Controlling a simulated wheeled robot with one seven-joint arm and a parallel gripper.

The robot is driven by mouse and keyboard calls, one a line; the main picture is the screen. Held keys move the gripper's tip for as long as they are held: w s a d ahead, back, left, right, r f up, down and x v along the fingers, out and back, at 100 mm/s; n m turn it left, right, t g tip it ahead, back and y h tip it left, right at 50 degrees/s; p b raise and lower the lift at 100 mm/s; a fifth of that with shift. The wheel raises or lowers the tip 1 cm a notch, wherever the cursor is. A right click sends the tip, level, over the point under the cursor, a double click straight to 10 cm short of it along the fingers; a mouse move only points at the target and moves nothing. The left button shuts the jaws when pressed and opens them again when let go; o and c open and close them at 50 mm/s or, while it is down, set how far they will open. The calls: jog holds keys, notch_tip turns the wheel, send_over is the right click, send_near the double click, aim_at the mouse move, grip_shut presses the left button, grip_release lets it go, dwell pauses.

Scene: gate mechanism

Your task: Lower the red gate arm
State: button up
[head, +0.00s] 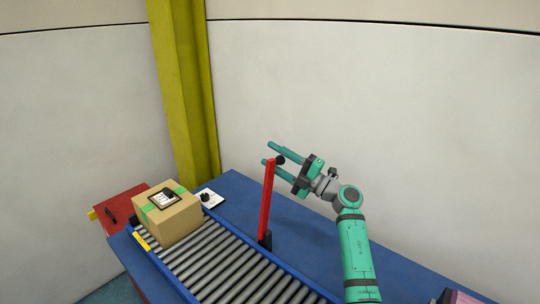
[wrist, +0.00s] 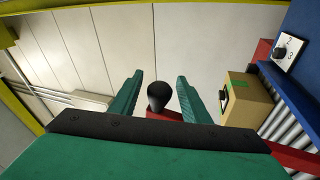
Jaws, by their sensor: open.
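The red gate arm (head: 267,200) stands close to upright at the side of the roller conveyor, its foot in a dark bracket (head: 265,240). A black knob (head: 280,160) sits at its upper end. My gripper (head: 266,153) is open at the height of that knob, its two green fingers reaching to the left past the top of the gate arm. In the wrist view the black knob (wrist: 158,96) shows between the two open fingers, with part of the red gate arm (wrist: 163,115) below it. I cannot tell whether a finger touches the knob.
A cardboard box (head: 168,215) with green tape sits on the roller conveyor (head: 225,268) to the left. A red surface (head: 122,203) lies at far left. A yellow post (head: 183,90) rises behind.

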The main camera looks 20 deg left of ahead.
jog(key=shift+x, duration=0.85)
jog(key=shift+c, duration=0.3)
grip_shut()
